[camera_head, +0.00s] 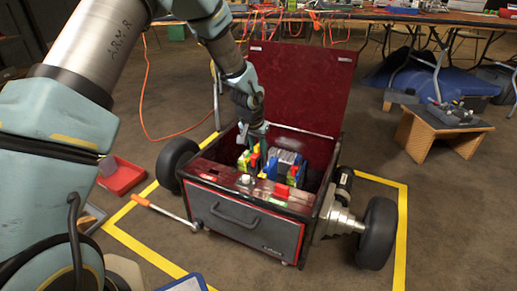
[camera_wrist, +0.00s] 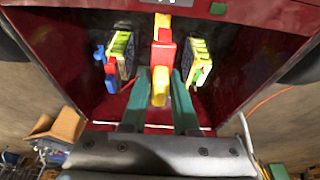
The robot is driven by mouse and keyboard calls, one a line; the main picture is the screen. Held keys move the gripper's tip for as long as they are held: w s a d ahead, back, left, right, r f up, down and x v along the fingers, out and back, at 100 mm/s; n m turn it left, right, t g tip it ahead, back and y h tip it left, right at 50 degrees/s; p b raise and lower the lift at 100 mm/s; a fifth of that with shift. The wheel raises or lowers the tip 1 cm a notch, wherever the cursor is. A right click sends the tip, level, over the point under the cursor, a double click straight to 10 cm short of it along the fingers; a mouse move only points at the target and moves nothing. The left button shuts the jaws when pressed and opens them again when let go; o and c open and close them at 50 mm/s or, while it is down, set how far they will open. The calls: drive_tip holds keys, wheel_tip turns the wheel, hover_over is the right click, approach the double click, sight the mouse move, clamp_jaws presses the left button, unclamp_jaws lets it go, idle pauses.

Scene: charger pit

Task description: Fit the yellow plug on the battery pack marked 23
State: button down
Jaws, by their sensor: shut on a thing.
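The yellow plug (camera_wrist: 160,88) is held between the green fingers of my gripper (camera_wrist: 159,92). A red piece (camera_wrist: 163,50) shows just beyond it, and I cannot tell whether they touch. Two battery packs stand in the open red box (camera_head: 245,222). One pack (camera_wrist: 119,50), with blue and red parts, is left of my fingers in the wrist view; the other (camera_wrist: 198,60), with yellow-green sides, is right of them. In the head view, my gripper (camera_head: 256,148) is down inside the box near the left pack (camera_head: 243,161); the right pack (camera_head: 288,166) is apart from it. No number is readable on either pack.
The box's raised red lid (camera_head: 300,82) stands behind my gripper. Black wheels (camera_head: 377,233) flank the box. A red tray (camera_head: 122,176) lies on the floor at left, and a wooden stand (camera_head: 440,130) is at right. An orange cable runs behind.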

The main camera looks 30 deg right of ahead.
sight(257, 154)
drive_tip(key=shift+f+b, duration=0.95)
drive_tip(key=shift+f, duration=1.05)
drive_tip(key=shift+w, duration=0.15)
drive_tip(key=shift+w+d+r+p, duration=0.1)
drive_tip(key=shift+w+d+p, duration=0.15)
drive_tip(key=shift+w+p, duration=0.35)
drive_tip(key=shift+w+d+f, duration=0.5)
drive_tip(key=shift+w+d, duration=0.05)
drive_tip(key=shift+w, duration=1.75)
drive_tip(key=shift+w+d+f, duration=0.55)
drive_tip(key=shift+w, duration=1.7)
drive_tip(key=shift+w+d+f, duration=0.5)
drive_tip(key=shift+w+d, duration=0.05)
drive_tip(key=shift+w, duration=1.75)
drive_tip(key=shift+f+b, duration=0.65)
drive_tip(key=shift+f, duration=0.95)
drive_tip(key=c, duration=0.6)
unclamp_jaws()
